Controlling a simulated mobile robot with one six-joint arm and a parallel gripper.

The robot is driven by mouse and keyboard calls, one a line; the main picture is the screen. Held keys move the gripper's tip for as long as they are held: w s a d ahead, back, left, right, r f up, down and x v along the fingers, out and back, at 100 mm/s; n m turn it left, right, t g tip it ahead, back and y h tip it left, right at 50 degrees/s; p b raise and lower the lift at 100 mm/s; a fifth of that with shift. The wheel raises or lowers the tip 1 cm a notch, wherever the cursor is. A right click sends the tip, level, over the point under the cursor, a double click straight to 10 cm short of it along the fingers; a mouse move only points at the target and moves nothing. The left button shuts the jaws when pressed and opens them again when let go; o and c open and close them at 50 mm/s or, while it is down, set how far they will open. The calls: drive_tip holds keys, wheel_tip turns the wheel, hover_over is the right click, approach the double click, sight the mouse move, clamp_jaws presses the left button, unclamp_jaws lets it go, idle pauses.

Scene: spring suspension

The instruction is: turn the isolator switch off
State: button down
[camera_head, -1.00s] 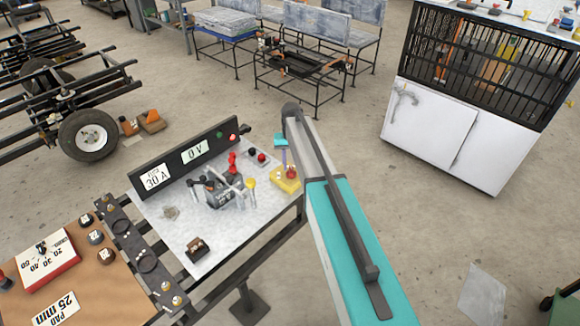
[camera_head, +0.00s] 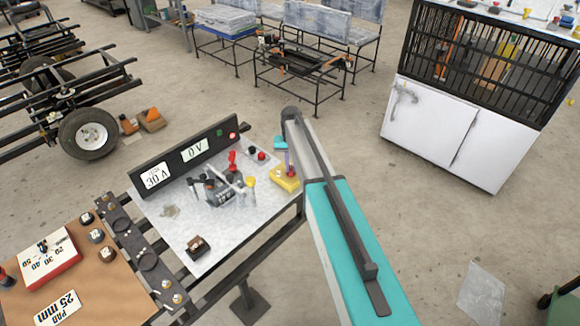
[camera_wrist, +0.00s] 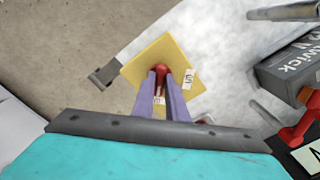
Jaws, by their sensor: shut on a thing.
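The isolator switch is a yellow square plate (camera_wrist: 181,50) with a red knob (camera_wrist: 162,71) at its middle. In the head view the yellow plate (camera_head: 284,184) sits at the right edge of the bench top. My gripper (camera_wrist: 162,79) has its two purple fingers down at the knob, shut on it from either side. In the head view my gripper (camera_head: 289,170) is over the plate and hides part of the knob. The knob's exact turn angle is hard to tell. Small white labels lie on the plate, partly hidden by the fingers.
A dark battery-like block (camera_head: 218,194) with clamps and levers stands left of the switch. A black display panel (camera_head: 185,158) reading 30 A and 0 V runs behind it. A brown block (camera_head: 198,247) sits near the front. Open floor lies right of the bench.

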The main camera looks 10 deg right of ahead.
drive_tip(key=shift+n+b, duration=0.3)
drive_tip(key=shift+n, duration=0.2)
drive_tip(key=n+b, duration=0.1)
drive_tip(key=n, duration=0.1)
drive_tip(key=shift+f+n, duration=0.1)
drive_tip(key=shift+n, duration=0.2)
drive_tip(key=n+b, duration=0.2)
drive_tip(key=n, duration=0.3)
drive_tip(key=n+b, duration=0.1)
drive_tip(key=n, duration=0.3)
drive_tip(key=shift+n, duration=0.4)
drive_tip(key=n+b, duration=0.1)
drive_tip(key=n, duration=0.3)
drive_tip(key=shift+a+n, duration=0.1)
drive_tip(key=shift+n, duration=0.2)
drive_tip(key=c, duration=1.8)
unclamp_jaws()
drive_tip(key=shift+o, duration=0.2)
